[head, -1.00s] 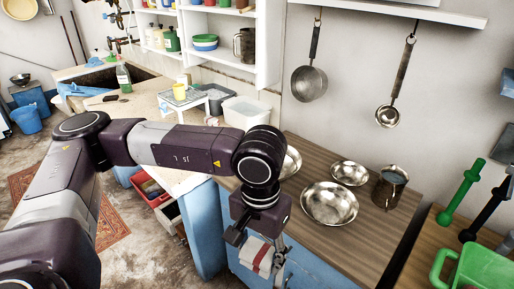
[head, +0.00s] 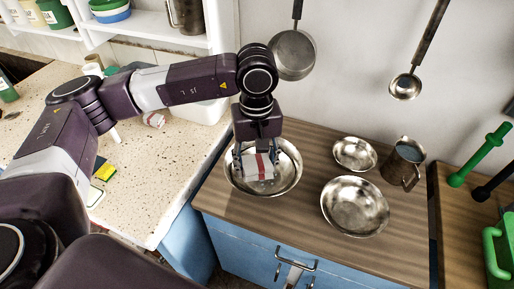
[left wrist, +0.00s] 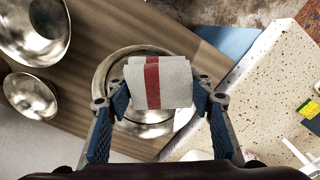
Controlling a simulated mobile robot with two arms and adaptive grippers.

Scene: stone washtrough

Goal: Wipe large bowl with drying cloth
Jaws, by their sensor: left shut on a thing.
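The drying cloth (head: 258,167) is a folded white cloth with a red stripe. My left gripper (head: 257,157) is shut on it, with a finger at each side. The cloth also shows in the left wrist view (left wrist: 170,80) between the blue fingers. It is over the shiny metal bowl (head: 292,168) at the left of the wooden counter, which looks like the large bowl and also shows in the left wrist view (left wrist: 146,130). The cloth hides part of the bowl's inside, and I cannot tell whether they touch. My right gripper is not in view.
A second metal bowl (head: 355,206), a small bowl (head: 354,153) and a metal jug (head: 403,163) stand to the right on the wooden counter (head: 310,220). A pan (head: 292,55) and ladle (head: 405,86) hang behind. A speckled worktop (head: 130,185) lies left.

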